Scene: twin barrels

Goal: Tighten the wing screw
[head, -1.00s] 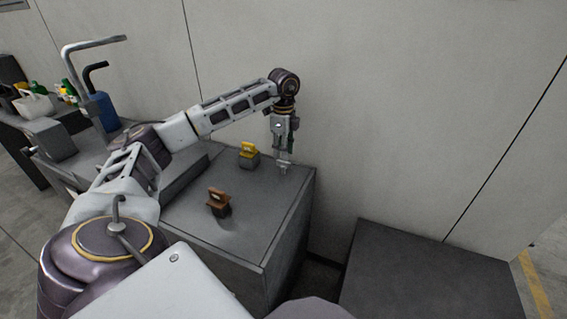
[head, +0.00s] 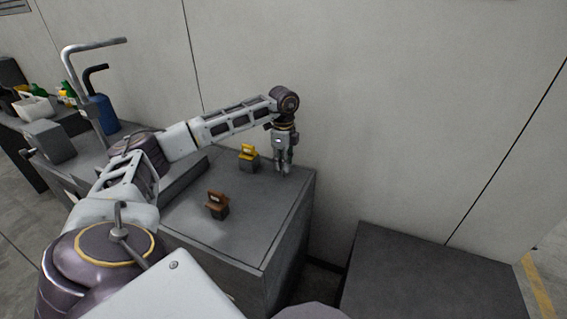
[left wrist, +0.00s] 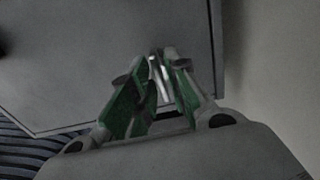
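Two small knob-topped fixtures stand on the grey bench. One has a yellow top (head: 247,151) on a grey block; the nearer one has a brown top (head: 217,197) on a dark block. I cannot tell which is the wing screw. My left gripper (head: 283,170) points down over the bench's far right corner, to the right of the yellow fixture and apart from it. In the left wrist view, its green-padded fingers (left wrist: 164,62) are close together at the tips. A bright sliver shows between them; I cannot tell whether it is held or part of the fingers. My right gripper is out of view.
The bench top (head: 262,212) is clear around the fixtures. A wall (head: 400,100) stands behind it. A lower dark box (head: 430,275) stands to the right across a gap. A blue cylinder (head: 103,114) and a bent metal pipe (head: 85,85) are at the left.

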